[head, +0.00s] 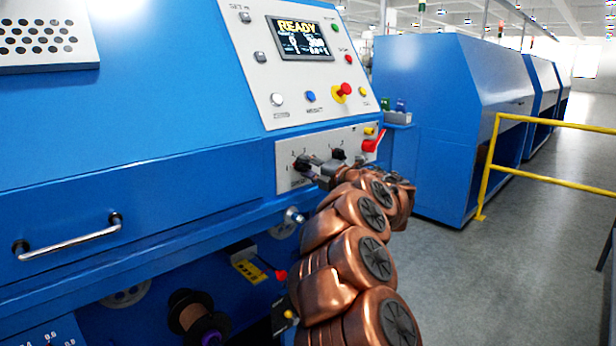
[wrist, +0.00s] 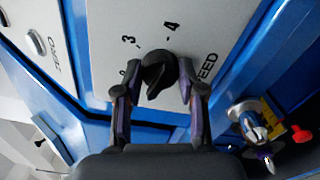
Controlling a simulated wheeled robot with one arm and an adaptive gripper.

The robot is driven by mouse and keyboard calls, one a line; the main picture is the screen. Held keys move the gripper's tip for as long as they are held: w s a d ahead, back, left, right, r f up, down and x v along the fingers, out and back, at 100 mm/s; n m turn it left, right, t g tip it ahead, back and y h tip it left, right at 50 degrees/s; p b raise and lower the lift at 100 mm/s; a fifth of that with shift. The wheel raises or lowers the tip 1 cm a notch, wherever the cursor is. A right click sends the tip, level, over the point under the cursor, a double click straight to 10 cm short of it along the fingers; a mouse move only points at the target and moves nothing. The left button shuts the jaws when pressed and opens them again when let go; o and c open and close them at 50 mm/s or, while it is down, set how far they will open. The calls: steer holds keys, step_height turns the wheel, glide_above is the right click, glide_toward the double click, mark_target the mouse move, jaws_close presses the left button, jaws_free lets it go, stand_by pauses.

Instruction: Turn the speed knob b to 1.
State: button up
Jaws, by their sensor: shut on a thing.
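The speed knob (wrist: 158,70) is black and round with a raised grip. In the wrist view it sits on a light grey plate, with the figures 3 and 4 and part of the word SPEED printed around it. My gripper (wrist: 158,92) has one finger on each side of the knob and is shut on it. In the head view my gripper (head: 314,172) reaches the left of two dark knobs on the lower control plate (head: 287,178). My fingers partly hide that knob, and I cannot read its exact setting.
A second dark knob (head: 338,154) and a red lever (head: 374,142) are to the right on the same plate. Above is a panel with a READY screen (head: 300,38) and a red button (head: 345,89). A yellow rail (head: 545,126) stands at the right.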

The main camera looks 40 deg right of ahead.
steer(key=shift+f+n+b, duration=0.15)
steer(key=shift+n+b, duration=0.7)
steer(key=shift+n, duration=0.45)
steer(key=o, duration=1.1)
steer(key=shift+o, duration=0.2)
steer(key=s, duration=1.2)
steer(key=shift+a, duration=0.2)
steer(key=shift+r, duration=0.2)
